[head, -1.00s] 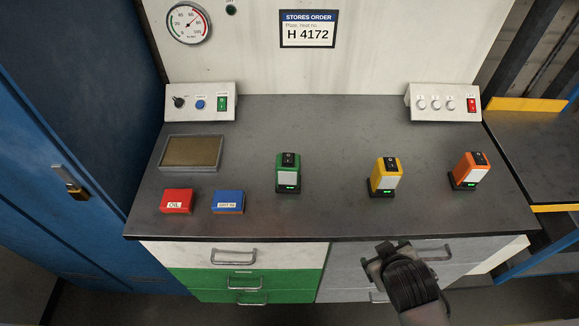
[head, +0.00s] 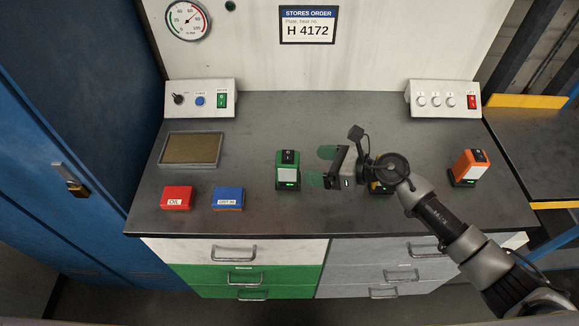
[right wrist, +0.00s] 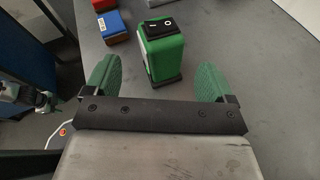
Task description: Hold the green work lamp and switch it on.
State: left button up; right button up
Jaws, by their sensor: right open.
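The green work lamp (head: 287,174) stands upright on the grey worktop, with a pale front panel, a small lit green strip near its foot and a black rocker switch on top. It also shows in the right wrist view (right wrist: 164,55), beyond and between the fingertips. My right gripper (head: 320,166) is open and empty, its green fingers pointing left at the lamp from its right side, still short of it. At the left edge of the right wrist view is a small piece with green ends, perhaps my left gripper (right wrist: 22,95); its jaws cannot be made out.
A yellow lamp (head: 380,188) is mostly hidden behind my right arm. An orange lamp (head: 469,168) stands farther right. Red (head: 177,198) and blue (head: 228,198) boxes and a shallow tray (head: 219,152) lie left of the green lamp. Switch boxes (head: 215,88) (head: 425,90) stand at the back.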

aim_at(292, 173)
jog(key=shift+w+d+f+n+g+h, duration=0.15)
jog(key=shift+d+f+n+g+h, duration=0.75)
jog(key=shift+n, duration=0.2)
jog(key=shift+f, duration=0.3)
jog(key=b+x, duration=0.3)
jog(key=x, duration=0.4)
jog(key=shift+a+f, duration=0.2)
jog(key=shift+f, duration=0.1)
jog(key=shift+b+x, duration=0.6)
jog(key=shift+x, duration=0.45)
jog(key=shift+w+r, duration=0.1)
jog(key=shift+r, duration=0.05)
